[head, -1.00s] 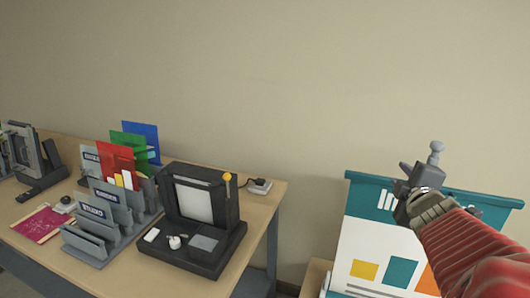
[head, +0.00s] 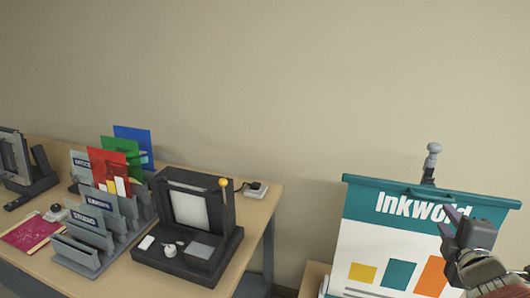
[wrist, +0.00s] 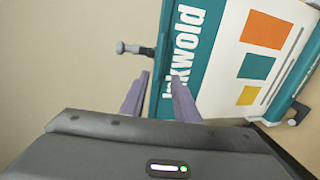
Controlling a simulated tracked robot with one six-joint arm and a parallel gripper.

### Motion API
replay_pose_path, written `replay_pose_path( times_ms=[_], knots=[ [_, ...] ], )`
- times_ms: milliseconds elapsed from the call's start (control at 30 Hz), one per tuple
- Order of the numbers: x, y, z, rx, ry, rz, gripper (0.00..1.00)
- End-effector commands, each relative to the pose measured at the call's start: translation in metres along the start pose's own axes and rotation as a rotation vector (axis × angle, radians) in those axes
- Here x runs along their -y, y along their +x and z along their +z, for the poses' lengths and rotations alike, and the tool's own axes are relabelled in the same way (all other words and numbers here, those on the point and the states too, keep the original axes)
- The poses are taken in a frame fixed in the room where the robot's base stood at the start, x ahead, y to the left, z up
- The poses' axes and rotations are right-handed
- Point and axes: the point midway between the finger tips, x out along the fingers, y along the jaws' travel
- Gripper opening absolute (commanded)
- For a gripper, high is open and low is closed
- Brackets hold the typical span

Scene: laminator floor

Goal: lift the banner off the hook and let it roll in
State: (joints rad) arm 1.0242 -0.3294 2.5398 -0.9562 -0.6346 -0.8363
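The banner (head: 385,240) hangs upright at the right, white with a teal top band reading "Inkwold" and coloured squares. Its teal top rail (head: 375,182) is level with the base of the grey hook (head: 432,160), a post with a round knob. In the wrist view the hook (wrist: 132,48) lies sideways, beside the banner (wrist: 235,60). My gripper (head: 447,222) is below the hook, in front of the lettering. The hook's contact with the rail is partly hidden.
A wooden table (head: 245,225) at the left holds a grey card rack (head: 90,240) with coloured sheets, a dark machine (head: 195,225) and a small switch box (head: 256,189). A wooden surface (head: 315,275) stands beside the banner. The wall above is bare.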

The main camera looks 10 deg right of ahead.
Motion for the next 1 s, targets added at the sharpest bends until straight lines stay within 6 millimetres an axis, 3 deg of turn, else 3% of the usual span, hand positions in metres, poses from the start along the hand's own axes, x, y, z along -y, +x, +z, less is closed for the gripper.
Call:
replay_pose_path(
  times_ms=[267,1000],
  knots=[
    [0.0,0.018,-0.001,-0.003,0.001,-0.002,0.28],
    [0.001,0.094,-0.002,-0.004,0.0,-0.002,0.28]
  ],
)
